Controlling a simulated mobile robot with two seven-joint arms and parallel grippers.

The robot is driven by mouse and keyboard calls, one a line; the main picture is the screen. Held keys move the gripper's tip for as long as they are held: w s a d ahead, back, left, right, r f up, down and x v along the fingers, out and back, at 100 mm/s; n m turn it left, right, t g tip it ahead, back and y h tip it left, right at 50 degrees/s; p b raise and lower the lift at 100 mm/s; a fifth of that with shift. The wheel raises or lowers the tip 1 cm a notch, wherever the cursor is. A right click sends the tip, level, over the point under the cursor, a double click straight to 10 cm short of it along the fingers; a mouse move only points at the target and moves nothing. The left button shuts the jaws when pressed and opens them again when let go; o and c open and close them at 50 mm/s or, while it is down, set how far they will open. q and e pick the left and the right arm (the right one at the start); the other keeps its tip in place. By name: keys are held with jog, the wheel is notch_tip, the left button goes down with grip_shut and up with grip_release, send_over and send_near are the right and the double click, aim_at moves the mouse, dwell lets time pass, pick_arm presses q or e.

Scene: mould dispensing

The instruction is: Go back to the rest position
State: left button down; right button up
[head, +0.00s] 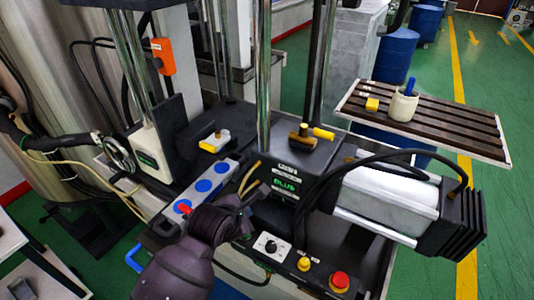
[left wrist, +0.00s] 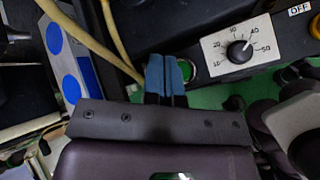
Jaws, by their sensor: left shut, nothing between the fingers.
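My left gripper (head: 236,215) is in front of the machine, close to the control panel (head: 300,268). In the left wrist view its two blue fingertips (left wrist: 167,72) are together with nothing between them. They show beside a green button (left wrist: 188,69) and a dial (left wrist: 239,50); whether they touch anything I cannot tell. My right gripper is not in view.
A white cylinder (head: 385,196) juts out to the right. A slatted table (head: 440,128) holds a white pot (head: 402,105) and a yellow block (head: 372,104). Green floor lies open at right.

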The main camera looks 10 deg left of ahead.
pick_arm(q)
jog(key=s+a+m+g+y, duration=0.25)
jog(key=s+a+m, duration=0.45)
jog(key=s+m, duration=0.55)
jog(key=s+a+m+g+y, duration=0.1)
jog(key=s+a+m+g, duration=0.2)
jog(key=s+a+m, duration=0.7)
jog(key=w+d+f+m+t+b, duration=0.1)
jog(key=f+t, duration=0.1)
jog(key=f, duration=0.2)
jog(key=w+d+f+t+b, duration=0.1)
jog(key=w+f+t, duration=0.1)
jog(key=f, duration=0.3)
jog(key=w+d+f+m+t+h+b, duration=0.1)
jog(key=f+t, duration=0.3)
jog(key=f, duration=0.1)
jog(key=shift+w+d+m, duration=0.2)
jog(key=shift+w+m, duration=0.15)
jog(key=shift+w, duration=0.05)
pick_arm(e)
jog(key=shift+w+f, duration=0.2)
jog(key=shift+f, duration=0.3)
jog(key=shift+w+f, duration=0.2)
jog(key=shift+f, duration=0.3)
pick_arm(q)
jog(key=shift+f, duration=0.1)
